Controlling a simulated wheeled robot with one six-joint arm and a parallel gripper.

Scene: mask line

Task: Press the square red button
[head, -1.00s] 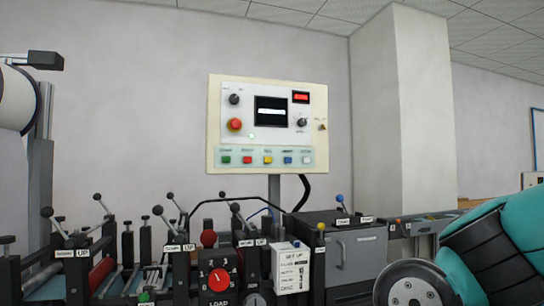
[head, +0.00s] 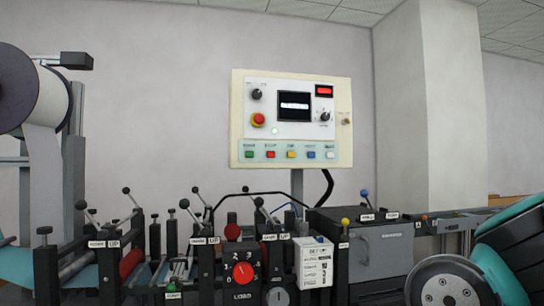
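The square red button (head: 270,154) is in the bottom row of buttons on a cream control panel (head: 343,88) mounted on a post. It sits between a green button (head: 249,154) and a yellow button (head: 291,154). Nothing covers the square red button. My gripper is out of view; a teal and black part of my arm shows at the right edge.
Machinery with several black levers fills the foreground below the panel. A red dial (head: 243,273) and a white labelled box (head: 314,263) stand in front. A grey cabinet (head: 378,250) is to the right. A large roll (head: 27,95) is at the left. The space before the panel looks clear.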

